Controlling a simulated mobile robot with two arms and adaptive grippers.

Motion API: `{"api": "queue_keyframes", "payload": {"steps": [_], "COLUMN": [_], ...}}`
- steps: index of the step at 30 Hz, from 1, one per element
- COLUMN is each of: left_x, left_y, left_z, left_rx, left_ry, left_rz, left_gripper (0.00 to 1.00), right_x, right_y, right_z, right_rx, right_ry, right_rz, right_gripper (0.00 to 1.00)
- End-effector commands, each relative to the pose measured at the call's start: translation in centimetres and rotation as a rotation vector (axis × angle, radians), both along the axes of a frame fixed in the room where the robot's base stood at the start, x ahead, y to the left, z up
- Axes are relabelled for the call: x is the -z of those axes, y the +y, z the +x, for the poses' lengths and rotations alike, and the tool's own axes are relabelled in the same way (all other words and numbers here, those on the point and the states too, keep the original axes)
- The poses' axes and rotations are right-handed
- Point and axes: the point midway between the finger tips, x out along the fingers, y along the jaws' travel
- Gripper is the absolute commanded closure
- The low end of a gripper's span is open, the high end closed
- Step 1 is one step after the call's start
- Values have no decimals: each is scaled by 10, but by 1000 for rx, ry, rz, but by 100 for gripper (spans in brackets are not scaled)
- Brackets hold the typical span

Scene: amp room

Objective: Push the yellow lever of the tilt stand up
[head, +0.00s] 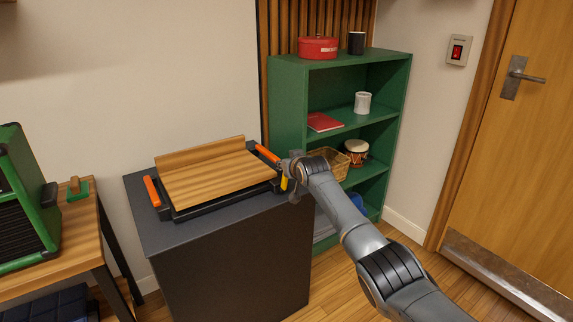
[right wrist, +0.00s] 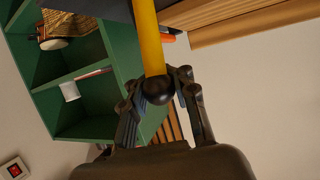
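The tilt stand (head: 180,213) sits on a dark cabinet, with a wooden board on top and orange handles at its sides. The board lies nearly flat with a raised strip at its back. The yellow lever (head: 284,183) is at the stand's right side, mostly hidden behind my right gripper (head: 290,172). In the right wrist view the yellow lever (right wrist: 149,35) ends in a black ball knob (right wrist: 158,90). My right gripper (right wrist: 160,84) has its fingers closed in on both sides of the knob, seemingly touching it. My left gripper is not in view.
The dark cabinet (head: 230,250) has a bare front strip. A green shelf (head: 340,62) with a red pot, mugs, basket and drum stands close behind my right arm. A wooden table (head: 70,255) with a green device is at left. A door (head: 510,150) is at right.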

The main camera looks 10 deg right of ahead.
Motion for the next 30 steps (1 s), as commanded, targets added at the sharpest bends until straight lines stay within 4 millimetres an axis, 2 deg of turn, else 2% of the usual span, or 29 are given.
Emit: {"api": "queue_keyframes", "payload": {"steps": [1, 4, 5, 19, 30], "left_x": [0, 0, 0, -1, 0], "left_y": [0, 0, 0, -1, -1], "left_z": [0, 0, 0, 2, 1], "left_rx": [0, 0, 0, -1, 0], "left_ry": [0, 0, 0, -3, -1], "left_rz": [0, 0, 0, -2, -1], "left_gripper": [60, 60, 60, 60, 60], "right_x": [-7, -5, -4, -2, -15], "right_y": [2, 2, 2, 0, -3], "right_z": [1, 1, 1, -5, -34], "right_rx": [-4, -3, -2, -1, -1], "right_ry": [-12, -9, -8, 0, -2], "right_rz": [2, 2, 1, 2, 1], "right_gripper": [70, 50, 48, 48, 48]}}
